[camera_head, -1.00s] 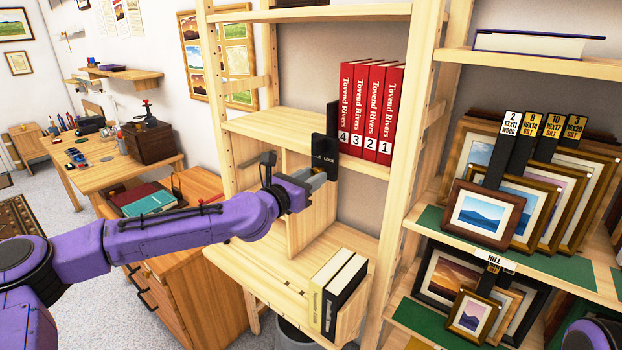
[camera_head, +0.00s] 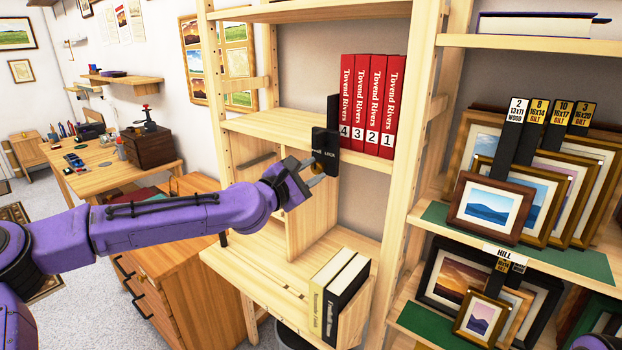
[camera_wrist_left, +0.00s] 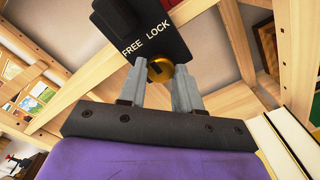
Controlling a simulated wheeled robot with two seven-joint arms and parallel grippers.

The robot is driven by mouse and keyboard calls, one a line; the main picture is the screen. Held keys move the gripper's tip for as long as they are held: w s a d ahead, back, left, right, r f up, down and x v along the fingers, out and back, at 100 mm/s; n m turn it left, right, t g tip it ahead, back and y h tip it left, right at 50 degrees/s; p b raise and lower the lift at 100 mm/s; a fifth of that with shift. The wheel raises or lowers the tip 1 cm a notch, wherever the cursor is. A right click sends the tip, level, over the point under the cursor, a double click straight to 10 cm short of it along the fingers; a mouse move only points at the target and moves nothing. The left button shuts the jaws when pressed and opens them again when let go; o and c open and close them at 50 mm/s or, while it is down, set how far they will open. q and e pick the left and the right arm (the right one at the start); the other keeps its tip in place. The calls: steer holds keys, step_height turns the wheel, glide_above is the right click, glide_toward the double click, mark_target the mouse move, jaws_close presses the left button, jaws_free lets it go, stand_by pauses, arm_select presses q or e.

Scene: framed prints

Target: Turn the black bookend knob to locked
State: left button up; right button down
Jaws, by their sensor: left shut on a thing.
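The black bookend (camera_head: 326,151) stands upright on the shelf, left of the red books. Its front plate also shows in the left wrist view (camera_wrist_left: 140,25), with the words FREE and LOCK. A brass knob (camera_wrist_left: 160,69) sits below the plate's lettering, between the fingers of my left gripper (camera_wrist_left: 162,75). In the head view my left gripper (camera_head: 314,172) is at the lower part of the bookend, shut on the knob. The knob's pointer is not clear enough to tell its setting. My right gripper is not in view.
Several red books (camera_head: 369,105) stand right of the bookend. The wooden shelf unit (camera_head: 424,130) has an upright post to their right. Below, two books (camera_head: 339,290) stand on a lower surface. Framed prints (camera_head: 486,212) fill the right shelves.

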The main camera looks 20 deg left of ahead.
arm_select(q)
steer(key=m+b, duration=0.1)
steer(key=m, duration=0.3)
steer(key=shift+f+m, duration=0.1)
steer(key=shift+m, duration=0.2)
steer(key=m+b, duration=0.1)
steer(key=m, duration=0.3)
steer(key=shift+m, duration=0.3)
steer(key=o, duration=1)
steer(key=shift+o, duration=0.2)
steer(key=shift+s, duration=0.1)
